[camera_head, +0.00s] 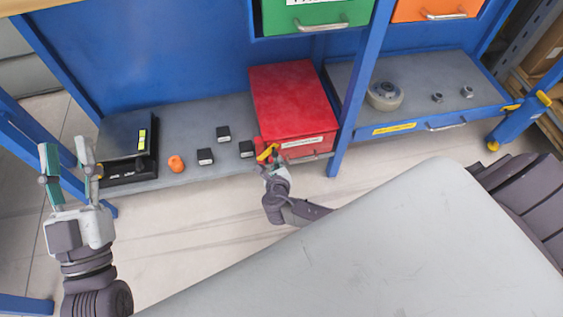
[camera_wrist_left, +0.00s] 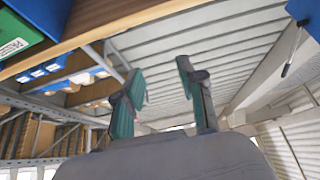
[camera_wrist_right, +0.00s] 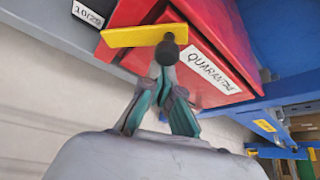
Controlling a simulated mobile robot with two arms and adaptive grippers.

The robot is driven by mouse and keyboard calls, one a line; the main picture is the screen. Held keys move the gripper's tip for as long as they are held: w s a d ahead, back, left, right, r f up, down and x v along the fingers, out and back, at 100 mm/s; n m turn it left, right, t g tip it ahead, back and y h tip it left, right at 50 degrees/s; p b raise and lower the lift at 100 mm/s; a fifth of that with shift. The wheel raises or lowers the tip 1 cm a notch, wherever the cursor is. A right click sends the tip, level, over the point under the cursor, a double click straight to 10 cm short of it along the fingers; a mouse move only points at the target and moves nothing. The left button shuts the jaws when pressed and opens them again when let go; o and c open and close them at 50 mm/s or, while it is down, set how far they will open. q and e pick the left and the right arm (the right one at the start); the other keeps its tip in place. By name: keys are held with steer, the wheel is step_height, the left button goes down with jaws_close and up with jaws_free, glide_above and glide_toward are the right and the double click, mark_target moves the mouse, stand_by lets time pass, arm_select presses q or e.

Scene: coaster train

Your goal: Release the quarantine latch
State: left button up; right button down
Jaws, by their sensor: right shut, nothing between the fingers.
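The red quarantine box (camera_head: 290,95) stands on the grey lower shelf, its white label facing front; the label reads in the right wrist view (camera_wrist_right: 212,72). The yellow latch (camera_wrist_right: 140,35), with a dark round knob (camera_wrist_right: 167,50), is on the box's front left; it also shows small in the head view (camera_head: 267,152). My right gripper (camera_wrist_right: 165,88) is shut and empty, its fingertips at or just below the knob; I cannot tell whether they touch. It also shows in the head view (camera_head: 268,166). My left gripper (camera_head: 68,158) is raised at the left, open and empty.
Left of the box are several small black blocks (camera_head: 223,133), an orange item (camera_head: 176,163) and a black scale (camera_head: 127,150). A blue post (camera_head: 357,100) stands right of the box. A round metal part (camera_head: 385,96) lies on the right shelf.

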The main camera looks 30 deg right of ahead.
steer(key=a+r+n+h+p, duration=0.2)
steer(key=n+p, duration=0.1)
steer(key=shift+w+h, duration=0.35)
steer(key=shift+h, duration=0.05)
arm_select(q)
step_height(320, 180, down, 15)
steer(key=a+g+y, duration=0.2)
steer(key=g+y, duration=0.1)
steer(key=g, duration=0.6)
steer(key=shift+a+r+g, duration=0.15)
steer(key=shift+g, duration=0.15)
arm_select(e)
steer(key=shift+a, duration=0.35)
arm_select(q)
steer(key=shift+s, duration=0.1)
arm_select(e)
steer(key=shift+w, duration=0.1)
